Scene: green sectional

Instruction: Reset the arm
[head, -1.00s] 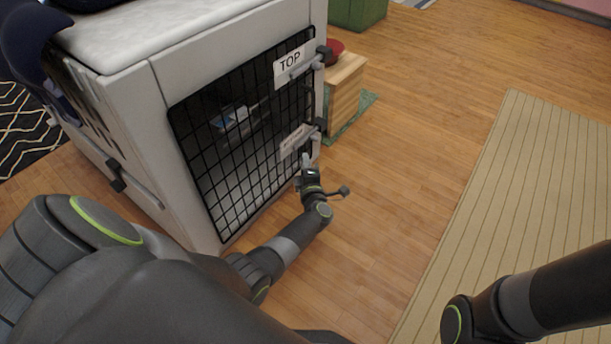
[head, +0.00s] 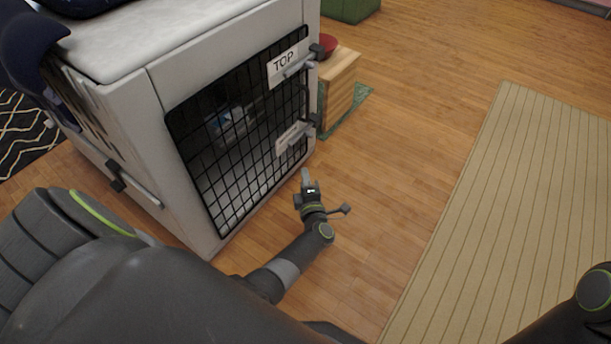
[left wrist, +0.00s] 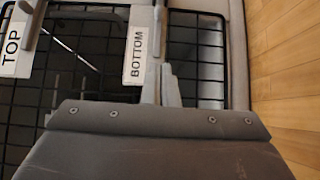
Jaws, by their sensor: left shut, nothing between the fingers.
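My left gripper (head: 305,177) is in front of the wire door of a light grey pet crate, low over the wood floor. Its fingers are shut with nothing between them. In the left wrist view the fingertips (left wrist: 160,85) show in front of the door, near the label reading BOTTOM (left wrist: 138,45). In the head view the gripper stands apart from the door, to the right of its lower edge. My right arm (head: 590,300) shows only at the lower right corner; its gripper is out of view.
The crate (head: 185,185) fills the left, its black wire door (head: 235,140) closed, with a TOP label (head: 283,64) and latches at its right edge. A wooden box (head: 340,82) with a red item on top stands behind. A striped rug (head: 500,190) lies right; floor between is clear.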

